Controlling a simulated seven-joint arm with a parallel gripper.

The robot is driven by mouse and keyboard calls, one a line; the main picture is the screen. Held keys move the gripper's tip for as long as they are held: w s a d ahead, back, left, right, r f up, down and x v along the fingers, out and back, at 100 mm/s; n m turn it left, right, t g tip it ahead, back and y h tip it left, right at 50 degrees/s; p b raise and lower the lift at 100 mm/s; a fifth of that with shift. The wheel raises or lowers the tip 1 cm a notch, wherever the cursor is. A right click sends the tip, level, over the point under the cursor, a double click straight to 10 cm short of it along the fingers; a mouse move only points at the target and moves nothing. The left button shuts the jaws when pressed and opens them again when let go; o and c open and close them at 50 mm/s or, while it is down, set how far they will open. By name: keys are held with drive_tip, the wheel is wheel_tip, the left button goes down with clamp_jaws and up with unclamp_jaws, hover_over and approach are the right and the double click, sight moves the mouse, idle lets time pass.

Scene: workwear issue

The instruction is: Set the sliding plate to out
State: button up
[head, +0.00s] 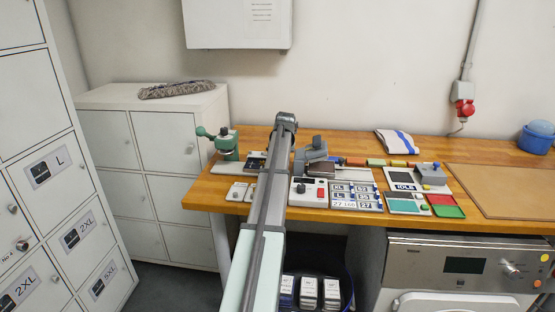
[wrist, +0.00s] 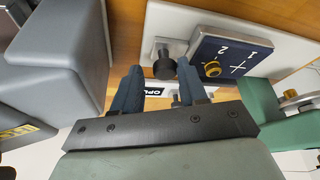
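In the wrist view, a small silver plate (wrist: 152,47) with a black round knob (wrist: 165,63) sits on a white base, against a dark blue block (wrist: 228,52) marked 1, 2 and a cross. I take the silver plate to be the sliding plate, but cannot be sure. My gripper (wrist: 160,82) is open, its two blue fingers apart with nothing held. The knob shows just beyond the fingertips, in line with the gap; I cannot tell the height between them. A partly hidden label shows between the fingers. In the head view my arm covers the gripper and most of this fixture.
A large grey device (wrist: 60,50) stands close on the left in the wrist view, and a green hand press (head: 226,145) on the other side. Label boards (head: 355,191), small trays (head: 447,211) and a folded cloth (head: 397,142) occupy the wooden bench (head: 500,152).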

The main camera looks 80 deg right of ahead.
drive_tip(key=shift+o, duration=1.1)
drive_tip(key=v, duration=1.3)
drive_tip(key=shift+a+r, duration=0.3)
